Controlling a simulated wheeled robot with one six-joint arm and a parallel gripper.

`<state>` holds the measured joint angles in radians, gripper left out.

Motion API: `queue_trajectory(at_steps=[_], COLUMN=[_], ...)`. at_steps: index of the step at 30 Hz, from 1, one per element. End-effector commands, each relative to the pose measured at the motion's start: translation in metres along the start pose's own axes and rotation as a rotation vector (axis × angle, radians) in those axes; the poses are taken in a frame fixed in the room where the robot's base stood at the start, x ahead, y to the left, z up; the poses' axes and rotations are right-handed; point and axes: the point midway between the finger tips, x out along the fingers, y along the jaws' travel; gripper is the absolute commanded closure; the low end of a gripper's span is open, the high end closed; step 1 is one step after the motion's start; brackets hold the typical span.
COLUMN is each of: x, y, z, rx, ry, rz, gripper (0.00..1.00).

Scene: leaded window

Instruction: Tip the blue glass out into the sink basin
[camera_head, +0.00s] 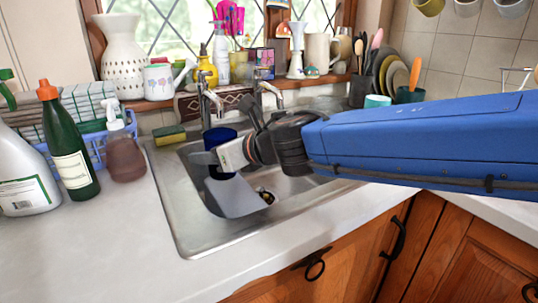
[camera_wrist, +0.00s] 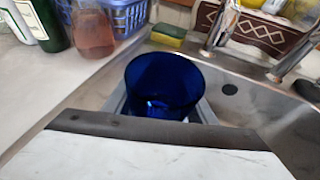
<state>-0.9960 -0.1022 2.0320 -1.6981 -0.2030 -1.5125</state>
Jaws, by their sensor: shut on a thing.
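The blue glass (camera_head: 221,137) is upright in the head view, at the left part of the sink, beside the left tap. My gripper (camera_head: 214,158) is shut on it and reaches in from the right. In the wrist view the blue glass (camera_wrist: 163,80) shows from above with its mouth up. Bright glints show low inside it; I cannot tell whether it holds anything. The steel sink basin (camera_head: 292,187) lies below and to the right, with its drain showing. My gripper partly hides the glass and the basin.
Two taps (camera_head: 206,98) rise behind the basin. A sponge (camera_head: 169,135) lies at its back left corner. A green bottle (camera_head: 70,150), a soap dispenser (camera_head: 125,150) and a white spray bottle (camera_head: 22,165) stand left. The front counter (camera_head: 120,245) is clear.

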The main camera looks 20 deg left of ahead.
Motion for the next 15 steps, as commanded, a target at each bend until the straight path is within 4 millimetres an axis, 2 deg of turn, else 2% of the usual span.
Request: queue_trajectory(at_steps=[6, 15], x=[0.005, 0.008], y=[-0.004, -0.006], z=[-0.02, -0.031], rx=[0.002, 0.0], ry=[0.009, 0.014], rz=[-0.015, -0.026], gripper=[0.8, 0.8])
